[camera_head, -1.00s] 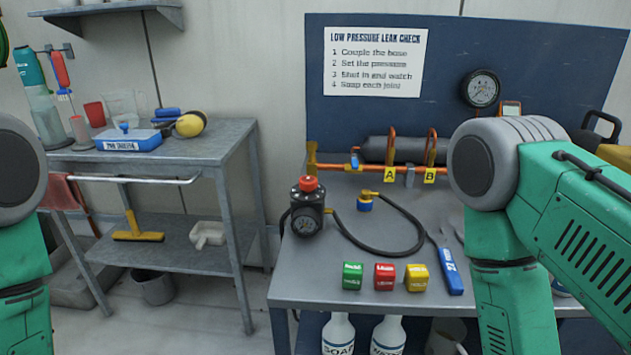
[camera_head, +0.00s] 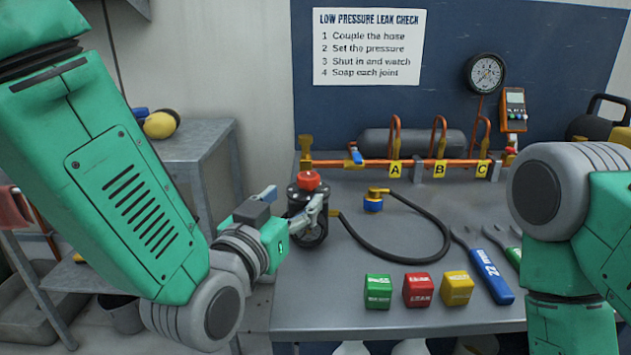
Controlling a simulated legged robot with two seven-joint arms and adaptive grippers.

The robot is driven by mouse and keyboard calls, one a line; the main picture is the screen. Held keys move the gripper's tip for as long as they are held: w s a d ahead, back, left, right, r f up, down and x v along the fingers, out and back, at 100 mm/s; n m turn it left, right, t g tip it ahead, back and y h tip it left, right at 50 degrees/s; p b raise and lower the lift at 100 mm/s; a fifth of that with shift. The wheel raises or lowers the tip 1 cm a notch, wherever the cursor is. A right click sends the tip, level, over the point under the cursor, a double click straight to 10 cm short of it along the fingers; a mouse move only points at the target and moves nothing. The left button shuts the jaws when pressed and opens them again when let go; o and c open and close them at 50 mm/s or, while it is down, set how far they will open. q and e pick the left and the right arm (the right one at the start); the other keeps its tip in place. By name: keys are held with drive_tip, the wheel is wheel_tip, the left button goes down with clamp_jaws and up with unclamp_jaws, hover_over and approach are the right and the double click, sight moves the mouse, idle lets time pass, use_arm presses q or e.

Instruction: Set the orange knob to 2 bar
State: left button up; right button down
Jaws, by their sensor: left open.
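The orange-red knob (camera_head: 308,181) sits on top of the black regulator (camera_head: 313,236), which stands upright on the grey bench. The regulator's round gauge is partly hidden behind my left gripper. My left gripper (camera_head: 298,200) is open, just left of the regulator and close under the knob's level. One finger points to the left of the knob, the other crosses in front of the regulator body. I cannot tell whether a finger touches it. The gauge reading cannot be made out. My right arm shows at the right edge, its gripper out of frame.
A black hose (camera_head: 400,258) with a brass and blue coupling (camera_head: 373,201) lies right of the regulator. Green, red and yellow blocks (camera_head: 418,290) and a blue-handled wrench (camera_head: 490,277) lie in front. An orange pipe manifold (camera_head: 335,163) runs along the back.

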sight(303, 182)
use_arm(q)
drive_tip(key=x, duration=0.2)
drive_tip(key=b+x, duration=0.1)
drive_tip(key=x, duration=0.2)
drive_tip(key=a+x, duration=0.1)
drive_tip(key=x, duration=0.2)
drive_tip(key=shift+w+f, duration=0.1)
drive_tip(key=shift+w, duration=0.2)
drive_tip(key=shift+w+d, duration=0.2)
drive_tip(key=shift+d, duration=0.35)
drive_tip(key=shift+a, duration=0.3)
drive_tip(key=c, duration=1.3)
